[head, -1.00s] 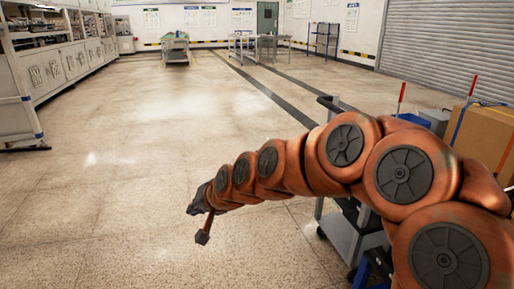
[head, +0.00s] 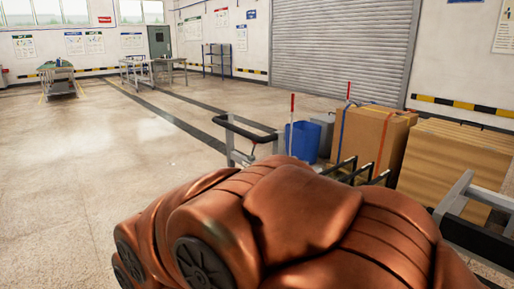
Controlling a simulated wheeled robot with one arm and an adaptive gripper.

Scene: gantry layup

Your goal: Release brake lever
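A cart handle, a black bar on a grey frame (head: 228,121), stands just beyond my orange arm near the middle of the head view. A small thin red piece (head: 253,148) shows just below this handle; it may be the brake lever, but it is too small to tell, nor can I tell its position. My arm's bulky orange links fill the lower middle and hide most of the cart. My gripper is out of view, so its state does not show.
A blue bin (head: 303,141), a strapped cardboard box (head: 365,140) and a wooden crate (head: 455,165) stand at right. A grey frame with a black bar (head: 480,238) is near at lower right. Open floor (head: 90,190) lies to the left; a roller shutter (head: 345,45) is behind.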

